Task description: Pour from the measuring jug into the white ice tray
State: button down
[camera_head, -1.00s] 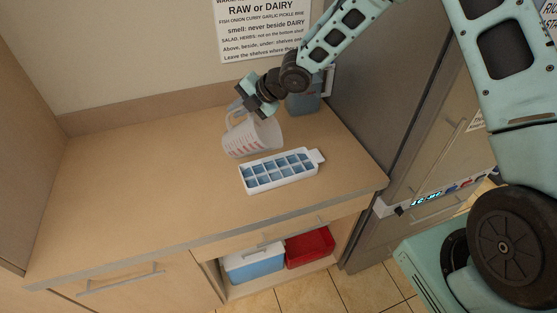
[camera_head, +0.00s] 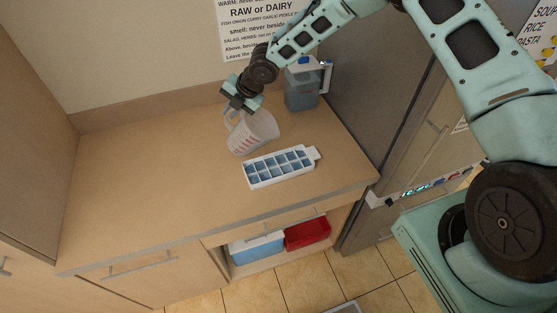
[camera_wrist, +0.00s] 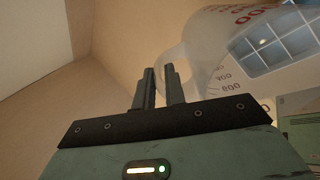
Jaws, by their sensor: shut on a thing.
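The measuring jug (camera_head: 257,133) is translucent white with red markings. It is tilted over the counter just behind the ice tray. My gripper (camera_head: 233,112) is shut on its handle from the upper left. In the wrist view the fingers (camera_wrist: 158,88) are close together at the pale handle, and the jug body (camera_wrist: 215,48) fills the upper right. The white ice tray (camera_head: 254,182) lies flat on the counter, with bluish compartments and a tab at its right end. It also shows beyond the jug in the wrist view (camera_wrist: 277,50). No stream is visible; the jug's contents cannot be made out.
A blue-grey pitcher (camera_head: 301,95) stands behind right, by the grey fridge side (camera_head: 375,85). The counter (camera_head: 150,180) is clear on the left. Below, an open shelf holds a blue-and-white box (camera_head: 257,248) and a red box (camera_head: 307,234).

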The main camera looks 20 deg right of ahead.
jog(key=shift+w+a+f, duration=0.15)
jog(key=shift+w+f, duration=0.1)
jog(key=shift+f, duration=0.05)
jog(key=shift+w+a+r+h, duration=0.15)
jog(key=shift+a+r+h, duration=0.05)
jog(key=shift+a+h, duration=0.1)
jog(key=w+a+f+g+h+b, duration=0.3)
jog(key=a+f+g+h+b, duration=0.1)
jog(key=b, duration=0.3)
jog(key=shift+w+a+f+h, duration=0.2)
jog(key=shift+f+h, duration=0.2)
jog(key=shift+f, duration=0.4)
jog(key=shift+b, duration=0.4)
